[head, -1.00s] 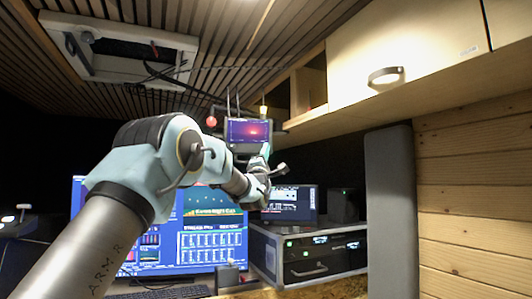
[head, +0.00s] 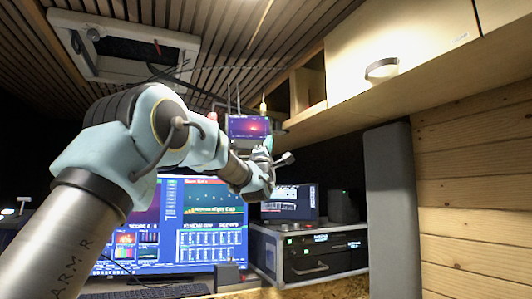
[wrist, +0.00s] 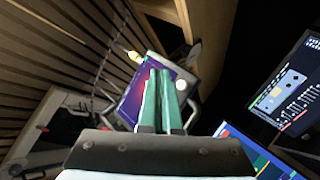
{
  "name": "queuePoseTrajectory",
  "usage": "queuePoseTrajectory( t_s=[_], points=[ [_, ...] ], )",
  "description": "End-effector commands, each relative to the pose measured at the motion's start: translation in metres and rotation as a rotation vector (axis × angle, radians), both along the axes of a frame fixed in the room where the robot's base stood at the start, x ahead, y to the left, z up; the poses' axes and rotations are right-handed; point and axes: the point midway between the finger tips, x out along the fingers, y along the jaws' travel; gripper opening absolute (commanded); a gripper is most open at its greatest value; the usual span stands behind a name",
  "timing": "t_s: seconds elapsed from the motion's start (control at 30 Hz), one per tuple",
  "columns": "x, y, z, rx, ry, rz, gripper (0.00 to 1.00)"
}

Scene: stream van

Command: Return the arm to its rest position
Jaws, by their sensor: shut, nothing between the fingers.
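My arm rises from the lower left of the head view and bends over toward the middle. My gripper (head: 269,146) is at the arm's far end, in front of the rack area and just below a small screen with a purple and red picture (head: 249,127). In the wrist view the two green fingers (wrist: 156,100) lie side by side, shut and empty. They point at the small screen (wrist: 133,100) and cover part of it.
A large monitor (head: 212,225) stands behind my arm. A rack unit (head: 312,255) with a smaller monitor (head: 290,203) on it stands to the right. A wooden overhead cabinet (head: 400,70) hangs at upper right. A grey panel (head: 390,210) stands below it.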

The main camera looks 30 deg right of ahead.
Motion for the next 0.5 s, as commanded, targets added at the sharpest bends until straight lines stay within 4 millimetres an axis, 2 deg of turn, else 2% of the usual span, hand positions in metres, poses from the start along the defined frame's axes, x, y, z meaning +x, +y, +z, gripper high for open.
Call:
queuePoseTrajectory(
  t_s=[0.13, 0.5],
  points=[
    [-0.0083, 0.0027, -0.0018, -0.001, 0.001, -0.001, 0.0],
    [-0.0088, 0.0028, -0.0003, 0.001, 0.001, 0.0, 0.0]
  ],
)
